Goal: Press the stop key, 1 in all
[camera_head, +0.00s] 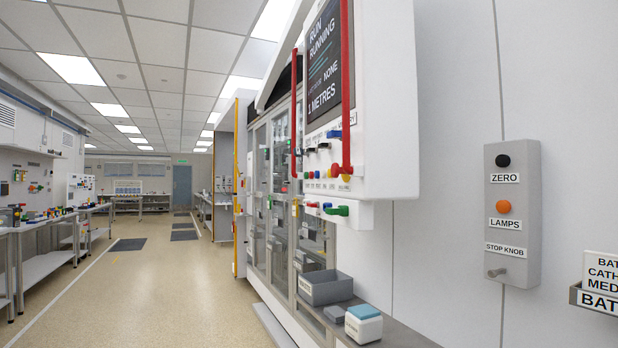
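A white control cabinet (385,100) on the right carries a dark screen (328,62) reading "RUN RUNNING", "NONE" and "1 METRES". Below the screen is a row of small coloured keys (318,174), with a red one (333,170) near a larger red-and-yellow one (345,171). Their labels are too small to read, so I cannot tell which is the stop key. A grey wall box (523,190) has a black button marked ZERO (503,160), an orange button marked LAMPS (503,207) and a grey knob (496,272) under a STOP KNOB label. My gripper is not in view.
Red vertical bars (346,90) stand out before the cabinet. A grey bin (326,287) and a white-and-blue block (363,323) sit on a ledge below. A labelled holder (596,301) juts out at far right. The aisle floor (150,290) is open; benches (50,265) line the left.

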